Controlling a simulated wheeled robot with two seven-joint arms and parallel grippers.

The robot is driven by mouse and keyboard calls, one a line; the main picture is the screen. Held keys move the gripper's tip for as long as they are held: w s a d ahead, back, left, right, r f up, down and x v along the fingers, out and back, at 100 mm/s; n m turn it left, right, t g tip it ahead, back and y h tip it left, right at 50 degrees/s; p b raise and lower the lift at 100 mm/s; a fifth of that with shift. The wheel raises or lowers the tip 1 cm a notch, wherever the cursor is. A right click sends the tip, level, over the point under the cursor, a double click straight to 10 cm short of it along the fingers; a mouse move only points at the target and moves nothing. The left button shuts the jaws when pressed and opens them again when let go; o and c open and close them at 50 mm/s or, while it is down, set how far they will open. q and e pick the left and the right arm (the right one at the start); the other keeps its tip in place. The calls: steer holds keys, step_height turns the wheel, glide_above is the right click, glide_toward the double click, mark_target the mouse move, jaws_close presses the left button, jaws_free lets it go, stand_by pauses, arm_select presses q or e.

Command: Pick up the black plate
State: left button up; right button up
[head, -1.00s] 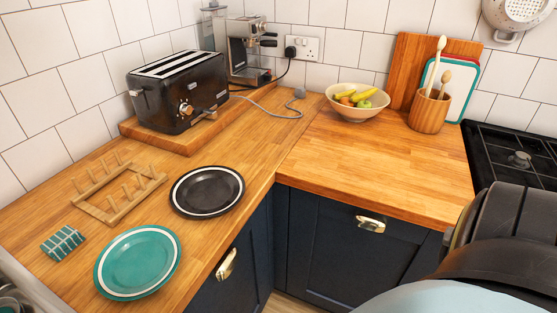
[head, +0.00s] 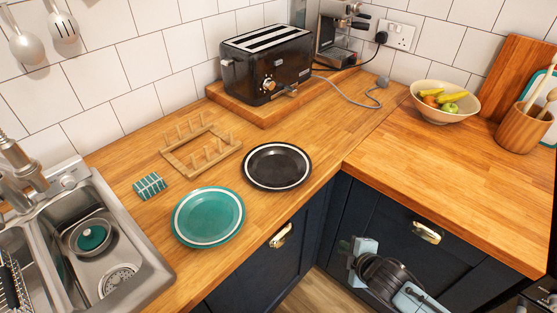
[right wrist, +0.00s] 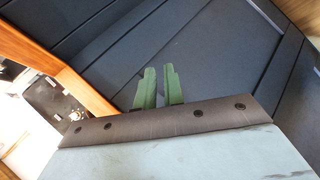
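The black plate (head: 276,167), with a white ring near its rim, lies flat on the wooden worktop near the front edge, left of the inner corner. My right gripper (head: 357,249) is low in front of the dark cupboards, below worktop height, right of the plate and apart from it. In the right wrist view its two green fingers (right wrist: 160,86) stand close together with a narrow gap and nothing seen between them. How far they are open is unclear. My left gripper is not in view.
A teal plate (head: 208,216) lies just left of the black plate. A wooden rack (head: 201,150), a striped block (head: 149,186) and a toaster (head: 268,61) stand behind. The sink (head: 135,244) is at left, a fruit bowl (head: 444,101) at right. Worktop right of the plate is clear.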

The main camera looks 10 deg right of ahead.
steer(key=w+a+r+n+t+y+p, duration=0.1)
steer(key=a+r+n, duration=0.2)
steer(key=r, duration=0.6)
steer(key=w+a+r+n+t+y+p, duration=0.1)
steer(key=a+r+n+t, duration=0.15)
steer(key=r, duration=0.65)
glide_toward(301, 182)
steer(key=w, duration=0.2)
steer(key=shift+g, duration=0.45)
steer(key=shift+b+x, duration=0.7)
steer(key=shift+x, duration=2.6)
steer(key=shift+s+a, duration=0.1)
steer(key=shift+a, duration=0.1)
steer(key=shift+f, duration=0.1)
jaws_close()
